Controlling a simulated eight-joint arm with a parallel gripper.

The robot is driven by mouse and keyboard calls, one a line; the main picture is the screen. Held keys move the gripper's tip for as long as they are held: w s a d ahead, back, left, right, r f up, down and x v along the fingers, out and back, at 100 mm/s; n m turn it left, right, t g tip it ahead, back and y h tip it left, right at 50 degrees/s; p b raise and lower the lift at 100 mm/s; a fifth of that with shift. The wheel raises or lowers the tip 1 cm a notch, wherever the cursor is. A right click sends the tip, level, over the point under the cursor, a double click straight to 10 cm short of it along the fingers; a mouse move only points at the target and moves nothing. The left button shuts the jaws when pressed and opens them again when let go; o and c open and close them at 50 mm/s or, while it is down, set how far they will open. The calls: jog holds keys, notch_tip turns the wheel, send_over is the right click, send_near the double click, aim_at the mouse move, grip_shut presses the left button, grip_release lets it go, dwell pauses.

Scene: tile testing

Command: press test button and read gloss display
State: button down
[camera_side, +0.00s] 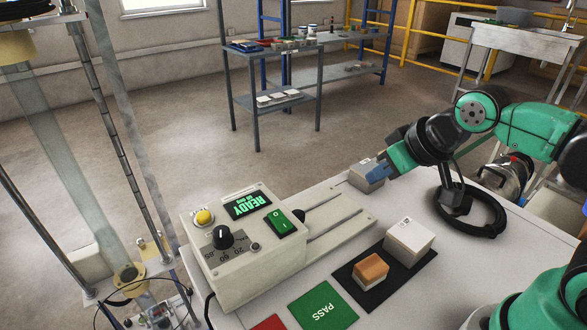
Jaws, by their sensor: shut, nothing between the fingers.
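The gloss tester (240,275) is a cream box on the near left of the white table. Its yellow button (204,217) sits at the panel's left corner. Its dark display (247,203) reads READY in green, upside down from here, above a smaller line I cannot read surely. A black knob (223,239) and a green rocker switch (281,222) share the panel. My gripper (374,168) is shut and empty, right of the tester and well apart from the button. It is by a pale block (366,178); whether they touch I cannot tell.
A rail bed (335,226) extends right from the tester. A dark mat (377,298) holds a white block (409,240) and an orange-brown block (370,269). A green PASS pad (322,303) and a red pad (268,323) lie in front. A black cable ring (499,214) is at right.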

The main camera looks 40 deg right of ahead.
jog(key=w+a+r+y, duration=0.2)
jog(key=w+a+r, duration=0.3)
jog(key=w+a, duration=0.25)
notch_tip(320, 180, up, 2)
jog(key=m+y, duration=0.2)
jog(key=y, duration=0.1)
send_over(208, 217)
jog(key=shift+a, duration=0.1)
jog(key=shift+f, duration=4.4)
jog(key=shift+f, duration=0.1)
jog(key=shift+f, duration=0.3)
